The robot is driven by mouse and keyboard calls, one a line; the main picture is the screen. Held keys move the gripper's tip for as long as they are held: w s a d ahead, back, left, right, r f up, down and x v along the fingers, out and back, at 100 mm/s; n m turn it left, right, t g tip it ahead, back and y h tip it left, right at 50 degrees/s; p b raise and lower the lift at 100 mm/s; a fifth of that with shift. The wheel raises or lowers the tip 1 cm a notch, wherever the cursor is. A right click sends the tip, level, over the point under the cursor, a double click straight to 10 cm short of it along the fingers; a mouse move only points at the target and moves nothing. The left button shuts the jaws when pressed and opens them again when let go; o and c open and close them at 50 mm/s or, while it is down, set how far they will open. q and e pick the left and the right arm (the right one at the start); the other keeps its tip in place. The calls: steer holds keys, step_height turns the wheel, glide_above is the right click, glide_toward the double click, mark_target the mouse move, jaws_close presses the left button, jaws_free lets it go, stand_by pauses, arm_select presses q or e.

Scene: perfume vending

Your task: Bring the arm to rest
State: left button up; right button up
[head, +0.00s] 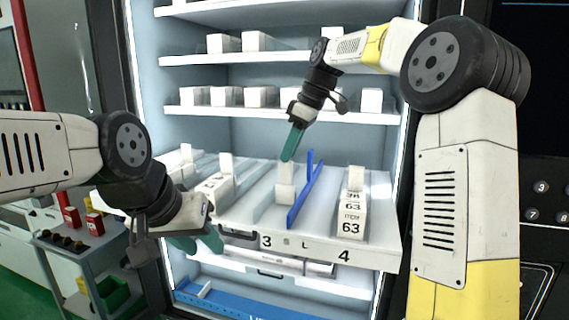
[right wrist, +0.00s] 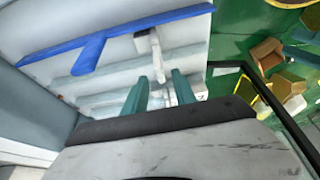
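My right gripper (head: 291,143) hangs over the pulled-out white shelf (head: 255,212), its teal fingers pointing down. In the right wrist view the two fingers (right wrist: 160,88) stand apart with no object clearly held between them. A white box (head: 285,185) stands on the shelf just below the gripper, beside a blue divider (head: 304,190). My left gripper (head: 198,241) is low at the shelf's front left, near a dark handle (head: 239,238). Its teal fingers look spread apart, partly hidden by the wrist.
White boxes printed 63 (head: 351,217) stand in the shelf's right lane. More boxes (head: 261,97) line the upper shelves inside the cabinet. A grey cart (head: 95,245) with red boxes (head: 95,223) stands at the left. The cabinet's side walls bound the space.

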steer(key=shift+d+r, duration=0.25)
steer(key=shift+r, duration=0.3)
steer(key=s+d+f+m+t+h, duration=0.1)
steer(key=s+d+m, duration=0.3)
steer(key=s, duration=0.4)
steer(key=s+d+f+m+t+h, duration=0.15)
steer(key=s+d+m, duration=0.25)
steer(key=s, duration=0.4)
steer(key=s+d+f+m+t, duration=0.2)
steer(key=s+f+m, duration=0.3)
steer(key=s, duration=0.7)
step_height(320, 180, down, 3)
steer(key=shift+d+r+m, duration=0.1)
steer(key=shift+d+m, duration=0.3)
steer(key=shift+d, duration=0.5)
